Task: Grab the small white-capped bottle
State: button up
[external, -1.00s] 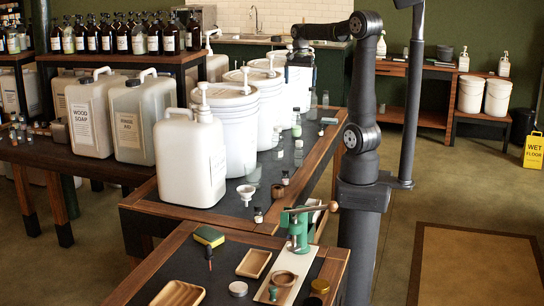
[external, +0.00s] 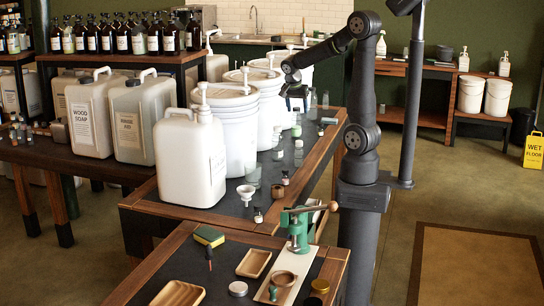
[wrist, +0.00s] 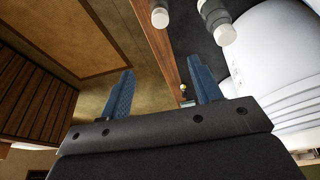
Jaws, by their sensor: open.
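My gripper (external: 296,102) hangs over the dark-topped bench beside the white pump buckets in the external view. In the wrist view its two blue fingers (wrist: 164,92) are spread wide with nothing between them. Several small bottles stand on the bench. A clear one with a white cap (external: 299,144) stands below the gripper in the external view. In the wrist view two white-capped bottles show at the top edge, one in the middle (wrist: 160,16) and one further right (wrist: 225,33), both beyond the fingers and apart from them. I cannot tell which is the task's bottle.
White pump buckets (external: 238,130) line the bench's left side, close to the gripper. A white jug (external: 190,165), a funnel (external: 246,191) and a dark-capped bottle (external: 258,215) stand nearer. The bench's wooden edge (external: 322,150) runs along the right.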

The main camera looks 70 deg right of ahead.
aim_at(299, 141)
jog(key=shift+t+h, duration=0.3)
jog(key=shift+h, duration=0.1)
jog(key=a+x, duration=0.1)
jog(key=x, duration=0.8)
jog(key=a+f+x, duration=0.1)
jog(key=x, duration=0.3)
jog(key=shift+s+a+f, duration=0.1)
jog(key=shift+a+f, duration=0.15)
jog(key=shift+f, duration=0.1)
jog(key=shift+x, duration=3.05)
jog(key=shift+a, duration=0.1)
jog(key=shift+c, duration=0.5)
grip_shut()
